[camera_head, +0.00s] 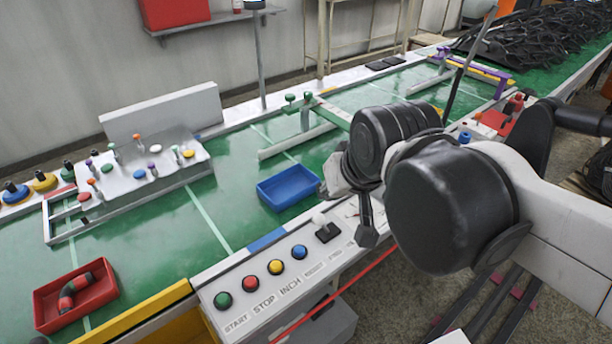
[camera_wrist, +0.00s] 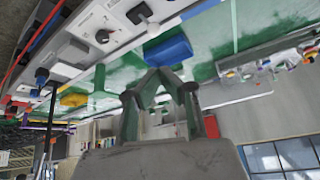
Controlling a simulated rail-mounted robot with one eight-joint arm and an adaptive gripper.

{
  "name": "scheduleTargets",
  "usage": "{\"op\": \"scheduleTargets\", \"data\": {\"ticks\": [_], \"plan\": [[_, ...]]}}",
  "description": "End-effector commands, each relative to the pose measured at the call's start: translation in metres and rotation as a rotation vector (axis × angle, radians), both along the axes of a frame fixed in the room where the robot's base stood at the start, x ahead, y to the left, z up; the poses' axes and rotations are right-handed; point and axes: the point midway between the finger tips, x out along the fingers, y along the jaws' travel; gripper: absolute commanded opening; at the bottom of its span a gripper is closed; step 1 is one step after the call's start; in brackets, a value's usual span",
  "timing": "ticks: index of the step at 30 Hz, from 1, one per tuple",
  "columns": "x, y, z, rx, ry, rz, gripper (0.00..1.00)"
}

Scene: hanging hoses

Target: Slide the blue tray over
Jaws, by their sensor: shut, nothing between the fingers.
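The blue tray (camera_head: 288,188) is a small, empty, open-topped box on the green work surface, behind the button panel. It also shows in the wrist view (camera_wrist: 168,51), just beyond my fingertips. My gripper (camera_wrist: 160,73) is shut and empty, with its fingers converging toward the tray. In the head view my arm comes in from the right. The wrist and gripper are to the right of the tray, and part of the gripper is hidden behind my own arm. I cannot tell whether the fingers touch the tray.
A button panel (camera_head: 285,265) runs along the front edge. A red tray (camera_head: 75,296) with a hose piece sits at front left. A white fixture board (camera_head: 150,165) with coloured knobs stands at left. A green-and-white frame (camera_head: 300,140) lies behind the blue tray. Green surface left of the tray is clear.

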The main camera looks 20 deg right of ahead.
Motion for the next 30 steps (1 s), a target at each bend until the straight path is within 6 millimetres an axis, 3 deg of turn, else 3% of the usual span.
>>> {"op": "scheduleTargets", "data": {"ticks": [6, 14, 23, 30], "plan": [[0.047, -0.011, 0.02, 0.07, 0.075, -0.14, 0.0], [0.104, -0.027, 0.026, 0.146, 0.162, -0.313, 0.0], [0.173, -0.049, 0.015, 0.22, 0.258, -0.521, 0.0], [0.226, -0.07, -0.01, 0.269, 0.331, -0.693, 0.0]]}}
